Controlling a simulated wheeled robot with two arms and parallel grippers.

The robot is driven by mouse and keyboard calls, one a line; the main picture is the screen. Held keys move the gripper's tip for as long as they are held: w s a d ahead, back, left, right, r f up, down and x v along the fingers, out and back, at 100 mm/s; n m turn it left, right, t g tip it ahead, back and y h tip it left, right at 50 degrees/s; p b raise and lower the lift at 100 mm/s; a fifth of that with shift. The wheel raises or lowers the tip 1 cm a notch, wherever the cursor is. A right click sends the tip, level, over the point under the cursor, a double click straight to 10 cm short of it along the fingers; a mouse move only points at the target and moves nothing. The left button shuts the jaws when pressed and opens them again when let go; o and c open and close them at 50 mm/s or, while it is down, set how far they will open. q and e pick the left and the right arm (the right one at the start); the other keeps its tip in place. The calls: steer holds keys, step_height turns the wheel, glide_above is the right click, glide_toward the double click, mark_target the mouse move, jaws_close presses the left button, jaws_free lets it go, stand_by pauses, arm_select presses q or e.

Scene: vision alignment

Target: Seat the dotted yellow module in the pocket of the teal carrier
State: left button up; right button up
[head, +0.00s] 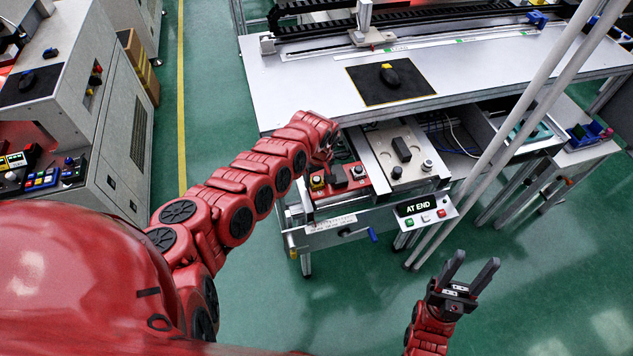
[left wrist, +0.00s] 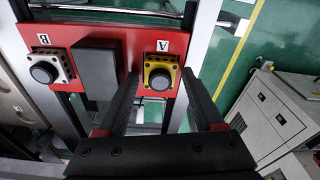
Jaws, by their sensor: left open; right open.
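A yellow square module (left wrist: 160,76) with a dark round top sits on a red panel (left wrist: 205,48) beside the label A in the left wrist view. It shows in the head view as a small yellow block (head: 317,182). My left gripper (left wrist: 160,72) is open, with one finger on each side of the module; I cannot tell whether they touch it. In the head view my left gripper (head: 332,172) hangs over the red panel, partly hidden by its arm. My right gripper (head: 472,262) is open and empty over the floor. A teal tray-like part (head: 535,130), possibly the carrier, lies at the right, partly behind pale poles.
A pale module (left wrist: 48,70) with a dark round top sits by label B, with a dark block (left wrist: 97,72) between. A light plate (head: 408,182) holds a black block. A display (head: 418,207) reads "AT END". Pale poles (head: 500,135) slant in front of the bench.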

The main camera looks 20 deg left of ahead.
arm_select(q)
jaws_close()
steer(key=shift+r, duration=0.1)
